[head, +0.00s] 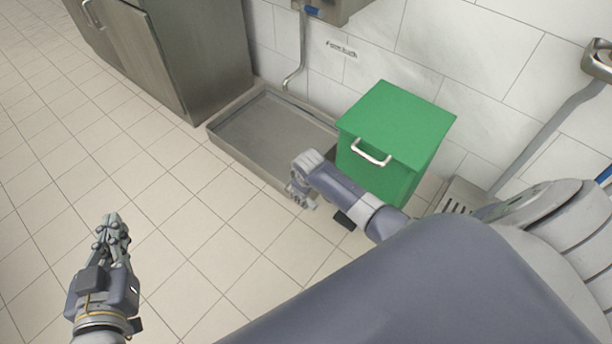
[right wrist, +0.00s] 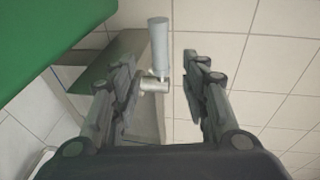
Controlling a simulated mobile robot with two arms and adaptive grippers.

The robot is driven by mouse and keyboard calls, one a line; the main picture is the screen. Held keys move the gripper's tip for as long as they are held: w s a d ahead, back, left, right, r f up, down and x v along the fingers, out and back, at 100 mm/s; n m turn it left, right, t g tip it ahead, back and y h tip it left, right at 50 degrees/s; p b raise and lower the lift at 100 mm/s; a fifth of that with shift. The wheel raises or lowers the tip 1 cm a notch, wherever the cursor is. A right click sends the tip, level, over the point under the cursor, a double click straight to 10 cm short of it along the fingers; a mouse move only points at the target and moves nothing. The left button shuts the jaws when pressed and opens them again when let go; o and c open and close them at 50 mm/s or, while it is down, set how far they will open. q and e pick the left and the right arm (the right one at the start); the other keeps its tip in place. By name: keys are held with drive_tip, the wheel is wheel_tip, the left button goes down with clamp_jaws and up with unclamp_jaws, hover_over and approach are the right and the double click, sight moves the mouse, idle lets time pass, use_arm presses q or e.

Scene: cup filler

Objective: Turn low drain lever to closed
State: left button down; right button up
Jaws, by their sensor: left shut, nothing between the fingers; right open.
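The drain lever shows in the right wrist view as a grey cylindrical handle (right wrist: 158,44) standing up from a short metal pivot (right wrist: 152,85). My right gripper (right wrist: 160,68) is open, with one finger on each side of the lever; I cannot tell whether either finger touches it. In the head view the right gripper (head: 301,194) is low in front of the metal floor basin (head: 222,137), and the lever cannot be made out there. My left gripper (head: 114,232) is shut and empty over the tiled floor at the lower left.
A green bin (head: 398,118) with a white handle stands right of the basin, close to my right arm. A metal cabinet (head: 205,50) is left of the basin. A pipe (head: 303,45) runs down the wall into the basin. The tiled floor at left is clear.

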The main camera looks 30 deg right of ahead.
drive_tip(key=shift+v, duration=1)
